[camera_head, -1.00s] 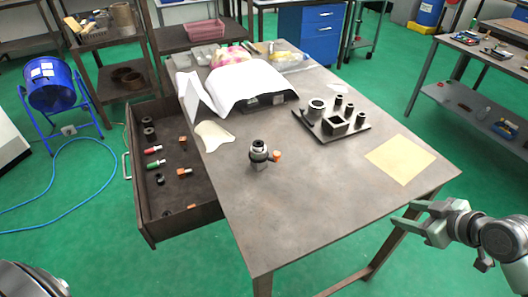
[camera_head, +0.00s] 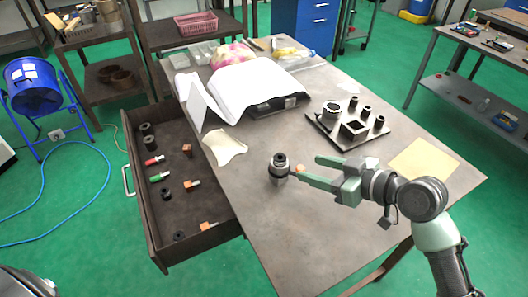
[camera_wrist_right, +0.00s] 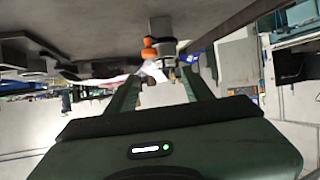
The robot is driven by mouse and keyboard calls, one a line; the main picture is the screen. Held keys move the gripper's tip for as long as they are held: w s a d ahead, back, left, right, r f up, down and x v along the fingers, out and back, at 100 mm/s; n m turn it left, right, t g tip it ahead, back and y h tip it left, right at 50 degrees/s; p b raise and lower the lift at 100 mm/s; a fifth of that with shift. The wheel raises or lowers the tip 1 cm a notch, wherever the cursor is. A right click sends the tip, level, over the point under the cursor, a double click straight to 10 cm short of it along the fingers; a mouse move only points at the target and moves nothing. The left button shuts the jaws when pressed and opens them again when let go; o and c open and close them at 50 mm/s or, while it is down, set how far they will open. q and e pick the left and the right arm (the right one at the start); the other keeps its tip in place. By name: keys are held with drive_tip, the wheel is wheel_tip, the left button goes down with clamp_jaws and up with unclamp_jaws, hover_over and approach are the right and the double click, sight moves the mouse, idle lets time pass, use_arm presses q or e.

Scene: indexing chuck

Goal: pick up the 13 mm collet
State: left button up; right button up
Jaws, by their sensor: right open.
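No label in view lets me tell which part is the 13 mm collet. A dark and silver cylindrical chuck-like piece (camera_head: 280,166) stands upright on the table. In the right wrist view the piece (camera_wrist_right: 163,35) shows beyond the open fingers. My left gripper is not in view.
An open drawer (camera_head: 215,246) at the left holds black rings, red and green pieces and orange-ended parts. A dark fixture plate (camera_head: 325,133) with several cylinders and a square block stands behind my right gripper. A yellow sheet (camera_head: 425,160) lies right. The front table area is clear.

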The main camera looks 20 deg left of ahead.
sight(282, 159)
drive_tip(key=x, duration=0.2)
drive_tip(key=p+x, duration=0.1)
drive_tip(key=x, duration=0.2)
drive_tip(key=a+r+p+x, duration=0.1)
drive_tip(key=x, duration=0.1)
drive_tip(key=shift+s+a, duration=0.2)
drive_tip(key=shift+a, duration=0.15)
drive_tip(key=shift+w+a+f, duration=0.15)
drive_tip(key=shift+a+f, duration=0.05)
drive_tip(key=shift+f, duration=0.05)
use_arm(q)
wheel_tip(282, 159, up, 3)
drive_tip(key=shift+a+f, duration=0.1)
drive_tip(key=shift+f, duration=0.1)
use_arm(e)
clamp_jaws()
